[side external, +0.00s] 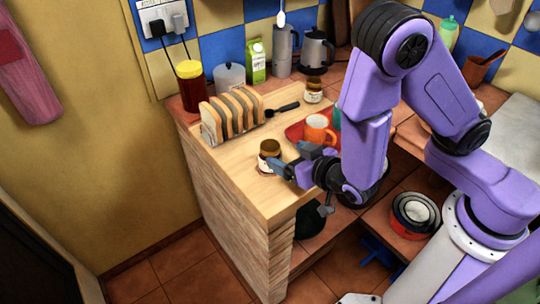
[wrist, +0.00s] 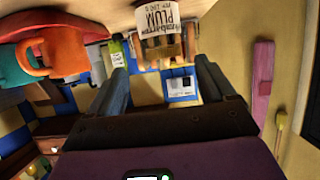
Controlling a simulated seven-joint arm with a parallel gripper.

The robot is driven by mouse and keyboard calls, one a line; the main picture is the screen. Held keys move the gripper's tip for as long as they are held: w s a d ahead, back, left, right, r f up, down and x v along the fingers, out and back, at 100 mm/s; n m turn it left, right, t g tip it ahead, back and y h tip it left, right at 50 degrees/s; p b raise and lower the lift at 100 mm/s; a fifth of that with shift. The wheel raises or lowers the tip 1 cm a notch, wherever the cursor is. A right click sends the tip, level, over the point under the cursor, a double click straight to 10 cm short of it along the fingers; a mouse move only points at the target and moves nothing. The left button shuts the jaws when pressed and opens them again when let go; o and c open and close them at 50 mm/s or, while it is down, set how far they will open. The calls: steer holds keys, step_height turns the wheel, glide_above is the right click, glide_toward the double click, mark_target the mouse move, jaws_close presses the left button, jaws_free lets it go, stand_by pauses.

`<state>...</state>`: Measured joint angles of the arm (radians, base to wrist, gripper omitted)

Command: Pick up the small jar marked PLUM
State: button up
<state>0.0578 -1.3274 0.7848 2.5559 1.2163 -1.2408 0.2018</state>
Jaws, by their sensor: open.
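A small jar with a brown lid (side external: 269,148) stands upright on the wooden counter top, just left of my gripper (side external: 287,160). In the wrist view, which appears upside down, a jar with a white label reading PLUM (wrist: 156,18) shows at the top centre. My gripper (wrist: 161,66) is open, with its two fingers apart and nothing held between them. The jar lies ahead of the fingertips; I cannot tell the exact gap. A second small jar (side external: 313,92) stands farther back on the counter; its label is too small to read.
An orange mug (side external: 318,130) sits on a red tray (side external: 294,131) close behind my gripper, and also shows in the wrist view (wrist: 62,52). A toast rack with bread (side external: 232,112) stands left of it. The counter's front-left corner is clear.

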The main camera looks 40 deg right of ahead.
mark_target(266, 146)
steer(key=shift+x, duration=2)
steer(key=shift+a+x, duration=0.2)
steer(key=shift+x, duration=2.7)
steer(key=shift+r, duration=0.1)
steer(key=c, duration=1.4)
